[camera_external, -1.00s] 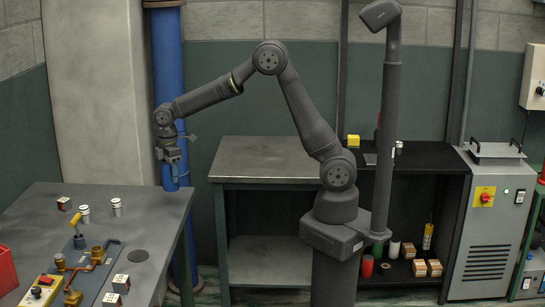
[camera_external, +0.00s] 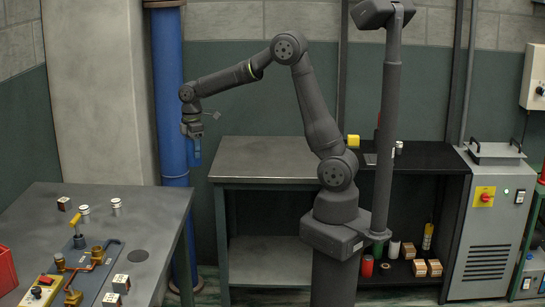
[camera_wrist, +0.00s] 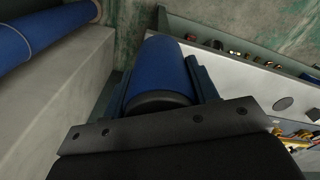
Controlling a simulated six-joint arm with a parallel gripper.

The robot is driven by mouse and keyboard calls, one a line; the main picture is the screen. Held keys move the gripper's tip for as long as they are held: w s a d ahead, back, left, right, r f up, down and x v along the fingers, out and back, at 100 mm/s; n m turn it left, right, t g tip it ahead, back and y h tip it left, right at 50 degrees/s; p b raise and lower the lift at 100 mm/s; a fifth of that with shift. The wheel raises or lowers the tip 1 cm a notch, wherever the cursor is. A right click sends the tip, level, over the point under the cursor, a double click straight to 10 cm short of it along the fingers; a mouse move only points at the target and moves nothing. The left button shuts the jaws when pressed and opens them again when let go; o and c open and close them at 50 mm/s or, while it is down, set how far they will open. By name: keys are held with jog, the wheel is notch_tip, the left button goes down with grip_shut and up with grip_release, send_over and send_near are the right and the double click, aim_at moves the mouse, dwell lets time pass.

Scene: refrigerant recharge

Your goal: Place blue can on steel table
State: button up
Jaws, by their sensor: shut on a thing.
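My gripper (camera_external: 192,137) is shut on the blue can (camera_external: 196,152) and holds it in the air, in front of the blue pipe and left of the middle table. In the wrist view the blue can (camera_wrist: 164,68) sits between the two fingers of my gripper (camera_wrist: 160,85), its dark end towards the camera. The steel-topped table (camera_external: 262,158) in the middle has a bare top and an open lower shelf.
The left workbench (camera_external: 160,215) bears white cans (camera_external: 116,206), small boxes and a copper pipe fixture (camera_external: 75,268). The blue pipe (camera_external: 169,100) stands behind my gripper. A black shelf (camera_external: 430,160) and a grey machine (camera_external: 490,225) stand at right.

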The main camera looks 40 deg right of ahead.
jog(key=w+d+f+m, duration=0.2)
jog(key=d+m, duration=0.7)
jog(key=d, duration=2.3)
jog(key=s+d+m, duration=0.5)
jog(key=s+d, duration=0.3)
jog(key=d, duration=0.6)
jog(key=s+d+m, duration=0.5)
jog(key=s+d, duration=0.4)
jog(key=d, duration=0.4)
jog(key=shift+w+a+f, duration=0.7)
jog(key=shift+w+f, duration=1.05)
jog(key=shift+f, duration=0.2)
jog(key=shift+w+a+f, duration=0.75)
jog(key=shift+w+f, duration=0.95)
jog(key=shift+f, duration=0.2)
jog(key=shift+w+a+f, duration=0.7)
jog(key=shift+w+f, duration=1.05)
jog(key=shift+f, duration=0.2)
jog(key=o, duration=1.2)
jog(key=shift+f, duration=0.15)
